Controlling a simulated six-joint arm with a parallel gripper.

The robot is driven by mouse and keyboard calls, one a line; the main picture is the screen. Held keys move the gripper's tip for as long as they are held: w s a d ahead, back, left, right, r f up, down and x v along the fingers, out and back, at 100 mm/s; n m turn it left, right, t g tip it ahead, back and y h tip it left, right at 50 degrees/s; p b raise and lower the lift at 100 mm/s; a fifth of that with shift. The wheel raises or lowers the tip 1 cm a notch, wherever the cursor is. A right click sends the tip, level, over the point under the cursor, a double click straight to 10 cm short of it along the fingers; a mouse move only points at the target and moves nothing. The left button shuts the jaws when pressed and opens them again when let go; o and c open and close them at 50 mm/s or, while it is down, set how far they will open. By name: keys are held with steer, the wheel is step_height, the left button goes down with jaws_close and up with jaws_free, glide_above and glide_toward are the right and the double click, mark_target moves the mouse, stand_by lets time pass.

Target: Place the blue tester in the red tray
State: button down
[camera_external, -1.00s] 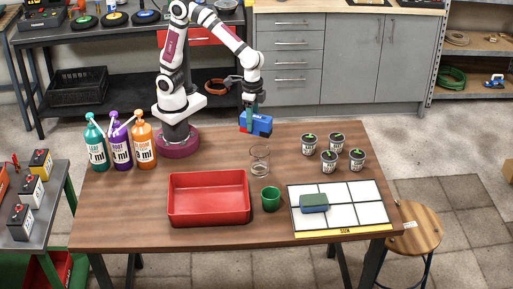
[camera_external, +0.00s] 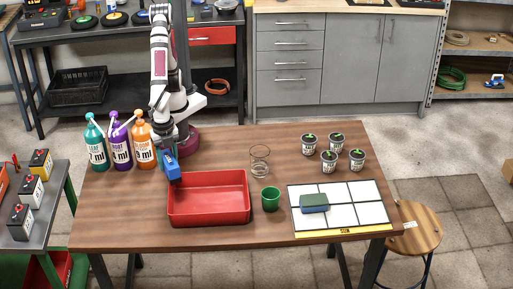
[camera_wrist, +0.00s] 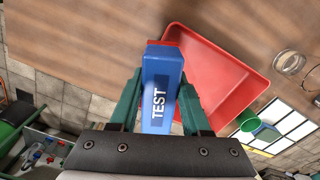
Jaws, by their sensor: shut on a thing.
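The blue tester (camera_external: 171,166) is a box-shaped thing with a red end. In the wrist view the tester (camera_wrist: 161,80) shows the word "TEST" and lies between the two green fingers of my gripper (camera_wrist: 160,100). My gripper (camera_external: 168,153) is shut on it and holds it tilted, red end away from the wrist. The red tray (camera_external: 208,216) is empty and sits at the middle front of the wooden table. The tester is at the tray's back left corner in the external view, seemingly above the rim. The tray (camera_wrist: 232,75) also shows beyond the tester in the wrist view.
Orange (camera_external: 142,145), purple and teal bottles stand close to the left of my gripper. A glass jar (camera_external: 260,160) and a green cup (camera_external: 270,199) are right of the tray. Several potted plants and a white grid board (camera_external: 358,206) with a sponge are farther right.

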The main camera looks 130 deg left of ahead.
steer(key=shift+f, duration=0.55)
steer(key=w+a+f, duration=0.2)
steer(key=w, duration=0.1)
steer(key=w+a+f, duration=0.2)
steer(key=w, duration=0.1)
steer(key=w+a+f, duration=0.2)
steer(key=w+f, duration=0.1)
steer(key=shift+w+a, duration=0.15)
steer(key=shift+w, duration=0.15)
glide_above(208, 203)
step_height(208, 203, down, 4)
steer(key=shift+f, duration=0.1)
steer(key=shift+f, duration=0.15)
steer(key=shift+c, duration=1.8)
jaws_free()
